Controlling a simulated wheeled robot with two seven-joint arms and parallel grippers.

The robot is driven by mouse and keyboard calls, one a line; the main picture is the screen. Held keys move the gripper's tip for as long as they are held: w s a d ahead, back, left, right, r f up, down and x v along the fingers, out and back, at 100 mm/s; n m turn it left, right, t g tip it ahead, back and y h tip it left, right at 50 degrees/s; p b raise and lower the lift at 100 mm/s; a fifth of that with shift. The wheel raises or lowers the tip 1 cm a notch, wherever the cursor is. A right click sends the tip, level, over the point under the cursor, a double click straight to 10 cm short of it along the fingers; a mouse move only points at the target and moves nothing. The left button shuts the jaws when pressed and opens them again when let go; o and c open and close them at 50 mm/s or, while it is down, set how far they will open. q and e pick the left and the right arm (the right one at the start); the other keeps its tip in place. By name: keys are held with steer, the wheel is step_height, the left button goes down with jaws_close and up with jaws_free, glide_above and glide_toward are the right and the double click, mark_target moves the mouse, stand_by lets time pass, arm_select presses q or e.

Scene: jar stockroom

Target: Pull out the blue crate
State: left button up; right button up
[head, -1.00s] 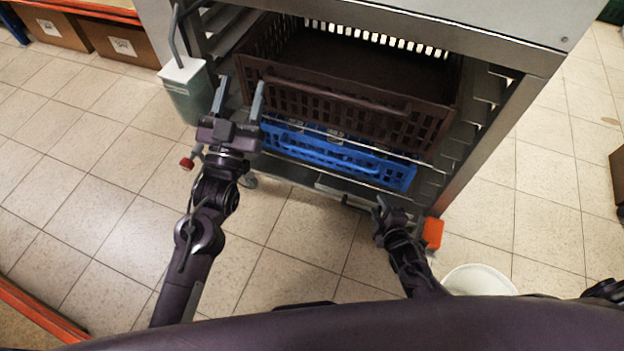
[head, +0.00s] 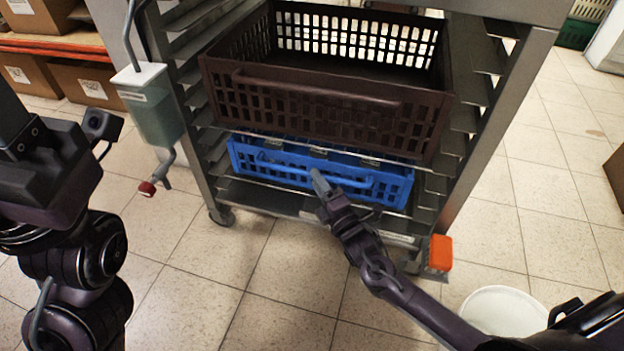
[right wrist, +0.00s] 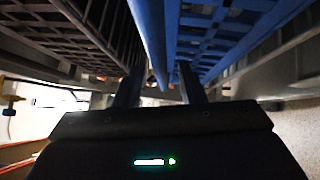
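The blue crate (head: 300,172) sits on a low runner level of the metal rack, under a dark brown crate (head: 310,105). A blue handle bar (head: 315,174) runs along its front. My right gripper (head: 322,186) is at this bar, near its middle. In the right wrist view the bar (right wrist: 154,45) passes between the two fingers of my right gripper (right wrist: 160,90), which stand apart with gaps beside it. The fingertips are partly hidden in shadow. My left gripper (head: 55,120) is at the left edge, well away from the crate, its fingers apart and empty.
The metal rack's right post (head: 497,125) stands beside the crates. A green dispenser (head: 152,105) hangs on its left side. An orange block (head: 440,253) is at the rack's lower right, and a white bucket (head: 503,310) stands nearby. The floor in front is clear.

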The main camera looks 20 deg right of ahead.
steer(key=shift+b+x, duration=0.4)
steer(key=shift+x, duration=1.2)
steer(key=shift+c, duration=0.5)
jaws_close()
